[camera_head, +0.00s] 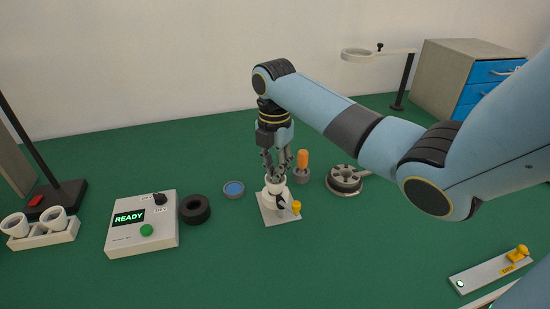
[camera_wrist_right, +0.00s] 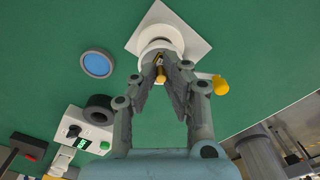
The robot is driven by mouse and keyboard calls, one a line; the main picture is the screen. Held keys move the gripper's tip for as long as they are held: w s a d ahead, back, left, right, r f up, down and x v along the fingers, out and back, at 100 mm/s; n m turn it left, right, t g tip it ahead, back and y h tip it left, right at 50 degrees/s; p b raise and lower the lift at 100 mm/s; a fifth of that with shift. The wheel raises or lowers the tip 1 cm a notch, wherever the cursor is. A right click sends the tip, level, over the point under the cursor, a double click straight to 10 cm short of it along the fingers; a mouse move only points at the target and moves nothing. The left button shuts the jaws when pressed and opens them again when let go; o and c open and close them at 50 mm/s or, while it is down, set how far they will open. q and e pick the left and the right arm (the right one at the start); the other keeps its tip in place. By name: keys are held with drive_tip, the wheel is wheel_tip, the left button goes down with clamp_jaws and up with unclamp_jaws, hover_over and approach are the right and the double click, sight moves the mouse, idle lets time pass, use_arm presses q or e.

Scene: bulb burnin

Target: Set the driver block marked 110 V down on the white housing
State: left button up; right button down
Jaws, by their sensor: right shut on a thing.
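The white housing (camera_head: 273,190) stands on a square white plate (camera_head: 268,214) near the middle of the green table, with a yellow knob (camera_head: 296,206) at its side. It also shows in the right wrist view (camera_wrist_right: 158,32). My right gripper (camera_head: 276,174) points straight down at the top of the housing. Its fingers (camera_wrist_right: 161,78) are shut on a small piece with a brass-coloured part (camera_wrist_right: 160,73), mostly hidden between them. No 110 V mark can be read on it. I cannot tell whether it touches the housing. My left gripper is not in view.
A control box (camera_head: 145,228) reading READY, a black ring (camera_head: 195,208) and a blue-centred dish (camera_head: 234,189) are to the left. An orange-handled tool (camera_head: 302,160) and grey spoked wheel (camera_head: 343,179) stand close on the right.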

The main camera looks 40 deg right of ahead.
drive_tip(key=c, duration=1.4)
unclamp_jaws()
drive_tip(key=shift+o, duration=0.2)
wheel_tip(320, 180, up, 8)
drive_tip(key=shift+f, duration=0.25)
